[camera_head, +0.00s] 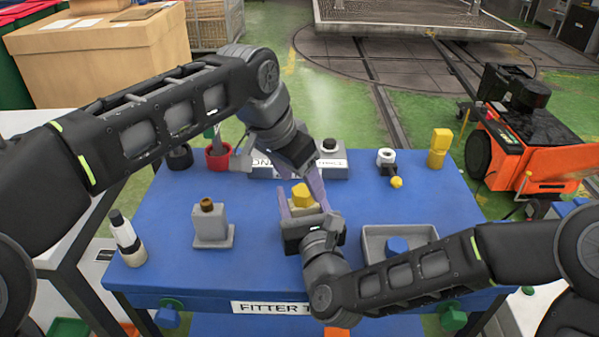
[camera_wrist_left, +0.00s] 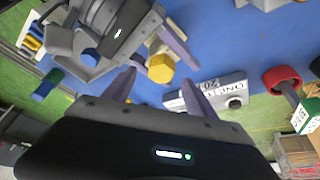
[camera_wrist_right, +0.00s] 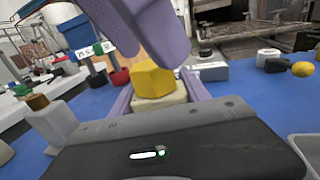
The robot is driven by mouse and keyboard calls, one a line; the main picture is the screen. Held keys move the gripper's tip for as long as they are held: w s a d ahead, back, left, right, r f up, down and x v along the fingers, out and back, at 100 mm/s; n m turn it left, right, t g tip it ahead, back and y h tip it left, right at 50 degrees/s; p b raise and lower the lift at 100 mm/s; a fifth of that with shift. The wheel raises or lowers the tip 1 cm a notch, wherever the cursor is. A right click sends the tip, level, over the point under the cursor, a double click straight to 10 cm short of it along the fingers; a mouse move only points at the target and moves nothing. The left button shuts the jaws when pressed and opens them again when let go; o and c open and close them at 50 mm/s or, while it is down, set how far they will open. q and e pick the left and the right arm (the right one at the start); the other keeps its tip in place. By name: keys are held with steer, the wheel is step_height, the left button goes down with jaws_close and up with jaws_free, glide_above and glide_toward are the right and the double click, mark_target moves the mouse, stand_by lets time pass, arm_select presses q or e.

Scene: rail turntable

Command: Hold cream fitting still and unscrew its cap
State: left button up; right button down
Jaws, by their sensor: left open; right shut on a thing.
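The cream fitting (camera_wrist_right: 158,103) stands between the fingers of my right gripper (camera_head: 303,207), which is shut on it. A yellow faceted cap (camera_head: 301,193) sits on top of the fitting; it also shows in the left wrist view (camera_wrist_left: 160,68) and the right wrist view (camera_wrist_right: 152,79). My left gripper (camera_wrist_left: 156,78) is open, pointing down from above close to the cap. In the right wrist view its purple fingers cross above and beside the cap. I cannot tell whether they touch it. The lower part of the fitting is hidden by my right gripper.
A grey stand (camera_head: 213,237) with a brown-topped piece and a bottle (camera_head: 127,242) are at the left. A grey tray (camera_head: 426,233) holds a blue piece at right. A red cup (camera_head: 217,158), a grey box (camera_head: 331,172) and a yellow ball (camera_head: 397,183) lie towards the back.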

arm_select(q)
steer(key=shift+f, duration=1.3)
steer(key=shift+c, duration=0.5)
jaws_close()
steer(key=n, duration=0.1)
steer(key=n+y, duration=0.1)
steer(key=n, duration=0.1)
steer(key=n+t, duration=0.1)
steer(key=shift+s+d+n+y, duration=0.15)
steer(key=shift+d+n+y, duration=0.1)
steer(key=shift+n+y, duration=0.05)
steer(key=shift+n, duration=0.7)
